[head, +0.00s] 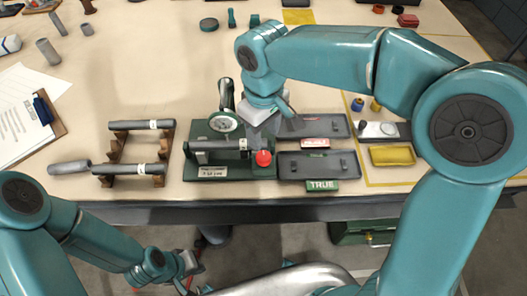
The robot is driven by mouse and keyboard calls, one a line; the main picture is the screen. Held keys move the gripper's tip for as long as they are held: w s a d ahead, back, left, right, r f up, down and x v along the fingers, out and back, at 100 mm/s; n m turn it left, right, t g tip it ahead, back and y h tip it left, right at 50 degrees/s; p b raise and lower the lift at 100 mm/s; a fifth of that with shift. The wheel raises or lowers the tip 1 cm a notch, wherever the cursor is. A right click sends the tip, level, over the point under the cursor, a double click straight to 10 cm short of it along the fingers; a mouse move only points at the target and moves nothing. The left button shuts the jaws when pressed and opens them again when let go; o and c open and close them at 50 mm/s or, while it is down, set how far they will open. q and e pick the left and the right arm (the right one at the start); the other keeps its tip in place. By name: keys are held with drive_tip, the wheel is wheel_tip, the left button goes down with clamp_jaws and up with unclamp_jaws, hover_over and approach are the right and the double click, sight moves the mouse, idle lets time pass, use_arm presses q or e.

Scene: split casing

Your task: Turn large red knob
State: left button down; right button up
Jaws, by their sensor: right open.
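The large red knob (263,158) sits at the front right of a dark green gauge fixture (232,171) on the table. The fixture carries a round white dial (223,122) and holds a grey shaft (218,144) lying across it. My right gripper (272,122) is open, behind and above the knob, near the fixture's right end. It appears apart from the knob; its fingertips are partly hidden by its own wrist. My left gripper (190,263) is low at the bottom left, in front of the table edge, and its jaws are too small to read.
Two grey trays lie right of the fixture, the front one (325,166) beside a green TRUE label (322,185), the back one (335,126) by a red label (315,143). Left is a wooden rack (137,125) with labelled shafts. A yellow tray (392,155) lies further right.

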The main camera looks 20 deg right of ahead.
sight(264, 156)
wheel_tip(264, 156, down, 7)
drive_tip(key=shift+f, duration=0.2)
drive_tip(key=shift+d+f, duration=0.15)
drive_tip(key=shift+f, duration=0.6)
drive_tip(key=shift+w, duration=0.1)
drive_tip(key=c, duration=0.8)
drive_tip(key=shift+b, duration=0.3)
